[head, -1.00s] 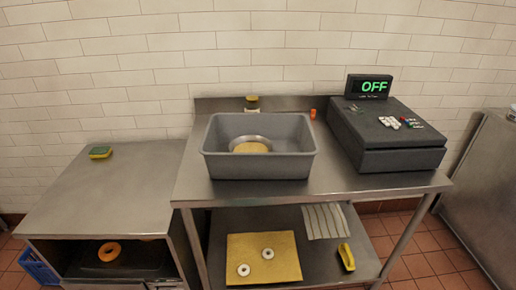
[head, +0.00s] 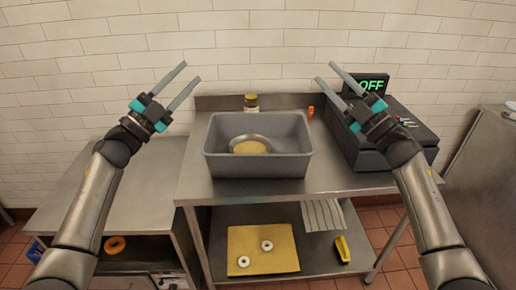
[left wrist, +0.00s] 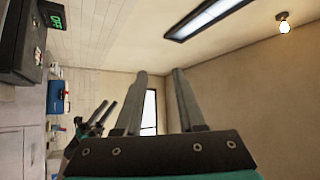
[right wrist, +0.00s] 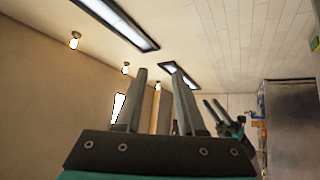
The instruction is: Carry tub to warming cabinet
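A grey rectangular tub (head: 258,166) stands on the steel table (head: 330,178) in the middle of the head view. A round metal bowl or pan (head: 249,145) with something yellow in it lies inside the tub. My left gripper (head: 184,78) is open and empty, raised to the left of the tub. My right gripper (head: 334,74) is open and empty, raised to the right of the tub, in front of a dark box. Neither gripper touches the tub. Both wrist views show spread fingers with nothing between them. I cannot tell which thing is the warming cabinet.
A dark box (head: 376,158) with a green "OFF" display (head: 372,85) stands at the table's right. A jar (head: 251,102) stands behind the tub. The lower shelf holds a yellow board (head: 262,262), two white rings and a yellow object (head: 342,248). A lower steel counter (head: 85,190) is at left.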

